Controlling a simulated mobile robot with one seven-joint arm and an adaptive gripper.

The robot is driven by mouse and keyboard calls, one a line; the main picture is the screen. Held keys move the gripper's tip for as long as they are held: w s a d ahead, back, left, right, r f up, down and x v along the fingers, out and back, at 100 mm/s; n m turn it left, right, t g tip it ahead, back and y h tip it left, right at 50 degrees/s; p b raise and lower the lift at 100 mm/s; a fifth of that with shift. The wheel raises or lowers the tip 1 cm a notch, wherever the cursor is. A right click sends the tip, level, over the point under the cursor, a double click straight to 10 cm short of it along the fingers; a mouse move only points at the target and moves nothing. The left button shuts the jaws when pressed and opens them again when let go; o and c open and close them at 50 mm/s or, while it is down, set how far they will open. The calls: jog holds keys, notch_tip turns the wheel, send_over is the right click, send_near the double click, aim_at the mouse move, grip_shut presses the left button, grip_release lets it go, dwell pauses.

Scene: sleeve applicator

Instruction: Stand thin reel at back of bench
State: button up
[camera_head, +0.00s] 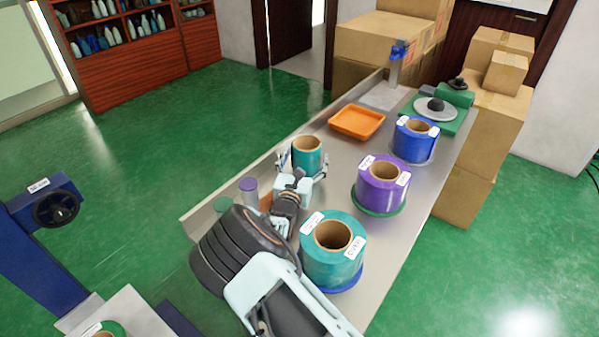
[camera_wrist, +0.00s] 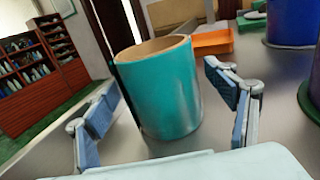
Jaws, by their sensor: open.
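A thin teal reel (camera_head: 308,155) with a brown core stands upright on the metal bench (camera_head: 338,158), near its left edge and in front of the orange tray. My gripper (camera_head: 307,165) is open, with its fingers on either side of this reel. In the wrist view the teal reel (camera_wrist: 160,90) stands between and slightly beyond the blue-padded fingertips of my gripper (camera_wrist: 165,105), with gaps showing on both sides. The reel's far side is hidden.
An orange tray (camera_head: 357,121) lies beyond the reel. A wide teal reel (camera_head: 332,262), a purple reel (camera_head: 382,190) and a blue reel (camera_head: 415,142) stand along the right side. A green device with a grey disc (camera_head: 436,112) is at the far end. A purple-capped container (camera_head: 249,189) stands near the left edge.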

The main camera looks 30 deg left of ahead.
jog(key=v, duration=1)
